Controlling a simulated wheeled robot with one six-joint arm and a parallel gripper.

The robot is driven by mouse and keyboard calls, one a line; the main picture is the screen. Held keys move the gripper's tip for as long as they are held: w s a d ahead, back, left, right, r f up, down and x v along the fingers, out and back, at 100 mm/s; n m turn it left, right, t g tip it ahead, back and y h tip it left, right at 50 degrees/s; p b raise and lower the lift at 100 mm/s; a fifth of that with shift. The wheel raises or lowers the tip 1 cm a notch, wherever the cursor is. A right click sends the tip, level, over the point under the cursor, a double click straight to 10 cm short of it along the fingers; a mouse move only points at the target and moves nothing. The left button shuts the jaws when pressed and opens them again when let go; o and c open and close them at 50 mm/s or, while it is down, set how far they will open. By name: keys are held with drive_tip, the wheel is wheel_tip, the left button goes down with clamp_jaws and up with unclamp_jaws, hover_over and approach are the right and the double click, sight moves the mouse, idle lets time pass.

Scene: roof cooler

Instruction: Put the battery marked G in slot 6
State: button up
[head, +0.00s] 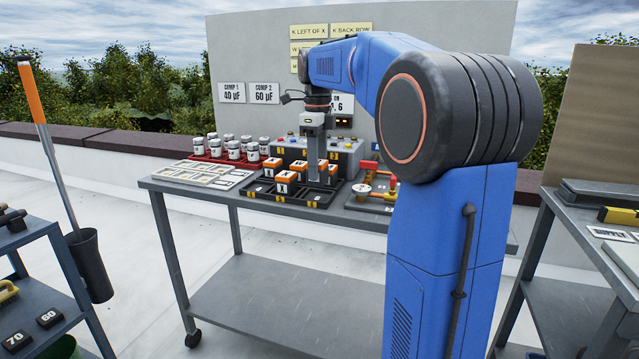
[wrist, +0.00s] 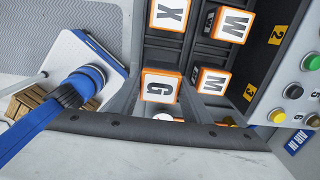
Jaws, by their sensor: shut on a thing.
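My gripper (head: 318,178) reaches straight down into the black battery tray (head: 262,190) on the table. In the wrist view its fingers lie either side of the orange-and-white battery marked G (wrist: 161,88), and it is shut on that battery. I cannot tell whether G rests on the tray floor or is slightly raised. Batteries marked X (wrist: 170,14), W (wrist: 235,23) and M (wrist: 213,80) stand nearby in the tray. Yellow number tags 2 (wrist: 277,35) and 3 (wrist: 248,92) show on the tray edge; no tag 6 is readable.
A grey control box (head: 290,153) with coloured buttons stands behind the tray. A pale slotted board (head: 200,175) and a red rack (head: 215,157) of white-capped jars are at left. A wall panel (head: 232,45) with signs rises behind.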

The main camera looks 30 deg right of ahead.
drive_tip(key=shift+f, duration=2.25)
drive_tip(key=shift+f, duration=0.15)
drive_tip(key=o, duration=1.3)
wheel_tip(320, 180, up, 12)
drive_tip(key=shift+r, duration=0.15)
drive_tip(key=s+a+f+n+t, duration=0.1)
drive_tip(key=s+a+f+n, duration=0.4)
drive_tip(key=s+f+n, duration=0.4)
drive_tip(key=s+a+f+n+t, duration=0.2)
drive_tip(key=s+a+f+n, duration=0.3)
drive_tip(key=s+f+n, duration=0.4)
drive_tip(key=s+a+f+n+t, duration=0.1)
drive_tip(key=s+a+f+n, duration=0.5)
drive_tip(key=s+f+n, duration=0.3)
drive_tip(key=shift+s+f+n+t, duration=0.1)
drive_tip(key=shift+s+n+t, duration=0.2)
drive_tip(key=shift+s, duration=0.5)
drive_tip(key=shift+s+f+n+t, duration=0.1)
drive_tip(key=shift+s+n, duration=0.3)
drive_tip(key=shift+s, duration=0.4)
